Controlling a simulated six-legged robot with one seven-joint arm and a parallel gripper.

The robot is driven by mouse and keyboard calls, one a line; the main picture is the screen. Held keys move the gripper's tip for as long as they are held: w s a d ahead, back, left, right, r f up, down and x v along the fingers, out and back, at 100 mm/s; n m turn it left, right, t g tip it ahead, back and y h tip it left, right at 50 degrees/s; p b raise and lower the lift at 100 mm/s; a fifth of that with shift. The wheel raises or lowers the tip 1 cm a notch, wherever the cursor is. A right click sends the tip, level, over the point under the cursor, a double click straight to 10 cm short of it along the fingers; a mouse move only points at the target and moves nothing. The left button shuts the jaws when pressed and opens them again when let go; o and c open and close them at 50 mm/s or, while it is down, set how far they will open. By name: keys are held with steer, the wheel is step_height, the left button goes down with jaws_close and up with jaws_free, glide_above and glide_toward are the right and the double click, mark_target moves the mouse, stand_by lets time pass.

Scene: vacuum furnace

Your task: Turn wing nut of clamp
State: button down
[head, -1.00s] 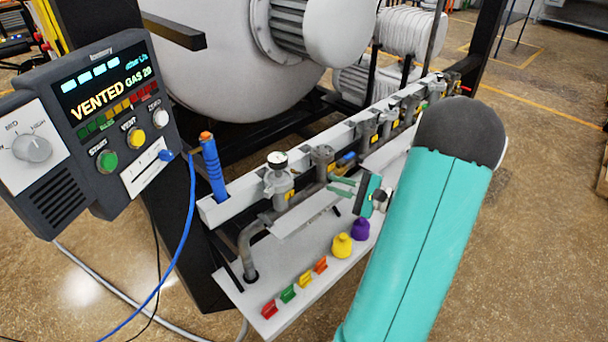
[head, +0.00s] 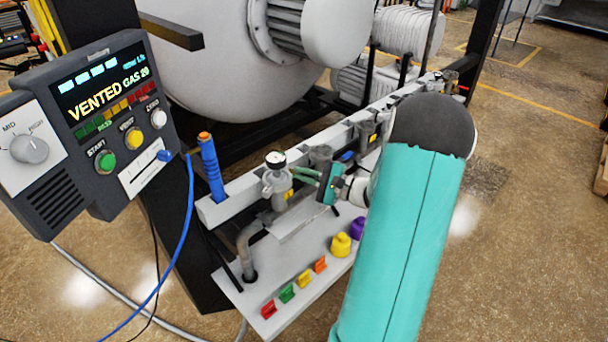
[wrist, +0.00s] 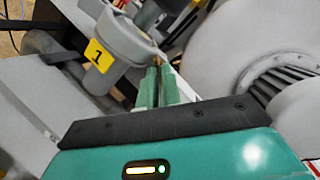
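The clamp is on the first grey vacuum fitting (head: 276,184), the one with a round gauge on top and a yellow tag. The wrist view shows a grey fitting (wrist: 122,52) with a yellow tag marked 1. A small brownish piece (wrist: 158,61), possibly the wing nut, shows at my fingertips; it is too small to be sure. My gripper (head: 300,174) has slim green fingers pointing left at the fitting's right side. In the wrist view the fingers (wrist: 157,70) are close together with a narrow gap. I cannot tell whether they touch the nut.
A white rail (head: 238,196) carries several more fittings to the back right. The shelf below holds coloured clips (head: 287,293), a yellow knob (head: 341,245) and a purple one (head: 357,228). A blue cylinder (head: 212,168) and the control panel (head: 100,130) stand left. The white furnace vessel (head: 210,60) is behind.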

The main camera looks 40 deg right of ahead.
steer(key=shift+m, duration=0.3)
steer(key=m, duration=0.5)
steer(key=shift+a+f, duration=0.1)
steer(key=m, duration=0.5)
steer(key=shift+s, duration=0.1)
steer(key=shift+m, duration=0.4)
stand_by(0.4)
steer(key=c, duration=1.9)
jaws_free()
steer(key=shift+a, duration=0.1)
